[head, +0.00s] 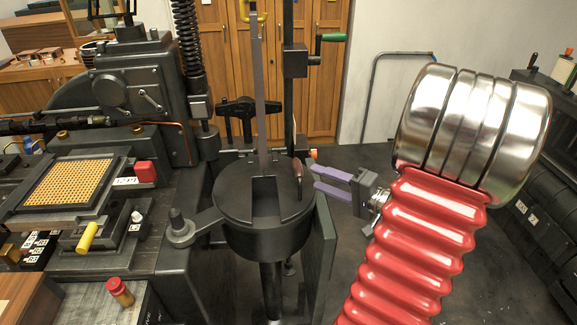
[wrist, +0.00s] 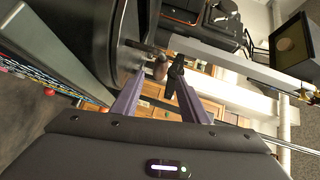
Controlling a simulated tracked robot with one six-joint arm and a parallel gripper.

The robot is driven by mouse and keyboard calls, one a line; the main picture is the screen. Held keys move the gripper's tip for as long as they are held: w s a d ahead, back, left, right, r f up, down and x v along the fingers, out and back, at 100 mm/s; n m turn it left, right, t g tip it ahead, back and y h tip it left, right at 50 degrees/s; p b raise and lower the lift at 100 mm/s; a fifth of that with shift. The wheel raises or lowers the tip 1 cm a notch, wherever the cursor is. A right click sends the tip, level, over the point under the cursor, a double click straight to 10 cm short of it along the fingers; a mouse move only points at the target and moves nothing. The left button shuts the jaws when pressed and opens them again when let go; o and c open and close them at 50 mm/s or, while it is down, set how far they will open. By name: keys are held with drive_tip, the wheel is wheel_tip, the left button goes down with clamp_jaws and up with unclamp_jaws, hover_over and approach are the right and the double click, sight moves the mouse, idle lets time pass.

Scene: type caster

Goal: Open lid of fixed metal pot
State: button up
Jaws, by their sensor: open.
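The dark round metal pot (head: 262,235) stands in the middle of the head view, held by a bracket on its left. Its flat lid (head: 238,202) lies level on top, with a rectangular notch in it. A small brown handle (head: 297,172) sticks up at the lid's right edge. My gripper (head: 317,178) is open, with purple fingers pointing left at the handle, a short way to its right. In the wrist view the pot (wrist: 90,40) fills the upper left, and the brown handle (wrist: 160,68) shows ahead, between the tips of my gripper (wrist: 159,75). I see no clear contact.
A tall grey bar (head: 259,90) rises behind the lid's notch. A dark post with a green-handled crank (head: 330,37) stands behind the pot. A dark casting machine (head: 130,90) and its bench fill the left. A dark vertical plate (head: 325,235) stands right of the pot.

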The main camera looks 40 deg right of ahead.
hover_over(288, 181)
drive_tip(key=shift+a+f, duration=0.15)
drive_tip(key=shift+f, duration=0.75)
clamp_jaws()
idle(0.3)
drive_tip(key=shift+s+d, duration=0.1)
drive_tip(key=shift+d, duration=0.15)
drive_tip(key=shift+a, duration=0.15)
